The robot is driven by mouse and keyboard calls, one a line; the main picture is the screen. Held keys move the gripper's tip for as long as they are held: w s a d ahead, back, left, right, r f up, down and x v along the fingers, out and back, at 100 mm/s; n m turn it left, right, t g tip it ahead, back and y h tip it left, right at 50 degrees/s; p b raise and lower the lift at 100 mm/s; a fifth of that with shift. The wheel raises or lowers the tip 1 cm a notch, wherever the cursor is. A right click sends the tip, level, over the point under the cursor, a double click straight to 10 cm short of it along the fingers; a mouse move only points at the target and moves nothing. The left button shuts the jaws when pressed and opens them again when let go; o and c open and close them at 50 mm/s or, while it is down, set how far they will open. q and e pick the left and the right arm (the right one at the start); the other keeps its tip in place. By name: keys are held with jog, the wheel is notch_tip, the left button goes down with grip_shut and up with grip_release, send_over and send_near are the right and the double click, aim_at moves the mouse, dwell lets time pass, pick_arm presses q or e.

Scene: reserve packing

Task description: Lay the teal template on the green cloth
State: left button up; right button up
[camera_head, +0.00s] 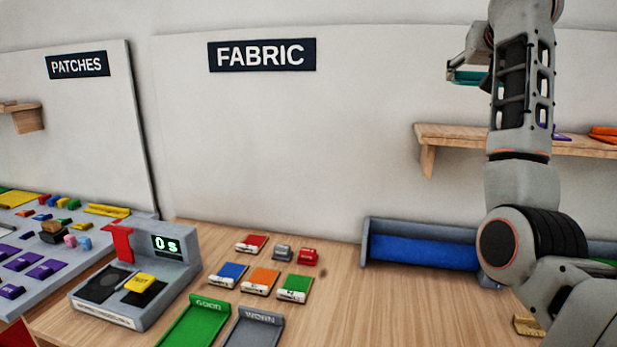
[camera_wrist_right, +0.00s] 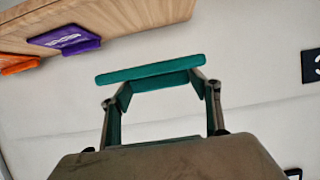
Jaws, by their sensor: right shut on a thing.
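The teal template (camera_wrist_right: 150,70) is held between the fingers of my right gripper (camera_wrist_right: 161,92) in the right wrist view. In the head view the right gripper (camera_head: 453,70) is raised at the upper right in front of the wall, and a teal sliver of the template (camera_head: 468,78) shows there. It is well above the table. A strip of green (camera_head: 606,262) shows at the right edge behind my right arm; it may be the green cloth, mostly hidden or out of frame. My left gripper is not in view.
A wooden shelf (camera_head: 450,136) with purple and orange pieces is beside my right arm. A grey tray (camera_head: 371,240) holds blue fabric (camera_head: 425,252). A grey timer device (camera_head: 175,270), several small coloured blocks, and green (camera_head: 190,325) and grey (camera_head: 250,330) trays stand at left centre.

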jog(key=s+a+f+n+y, duration=0.3)
jog(key=s+a+f, duration=0.35)
jog(key=f, duration=0.75)
jog(key=s+a+f+n+g+y, duration=0.1)
jog(key=s+a+f+n+y, duration=0.2)
jog(key=s+f, duration=0.85)
jog(key=s+a+f+n+y, duration=0.25)
jog(key=s+a+f, duration=0.35)
jog(key=f, duration=0.9)
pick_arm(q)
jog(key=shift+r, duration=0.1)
pick_arm(e)
jog(key=s+d+f+n+g+y, duration=0.2)
jog(key=s+f+n+g+y, duration=0.2)
jog(key=s, duration=0.5)
jog(key=shift+d+n+y, duration=0.35)
jog(key=shift+n+y, duration=0.4)
jog(key=shift+y, duration=0.2)
jog(key=shift+f, duration=0.1)
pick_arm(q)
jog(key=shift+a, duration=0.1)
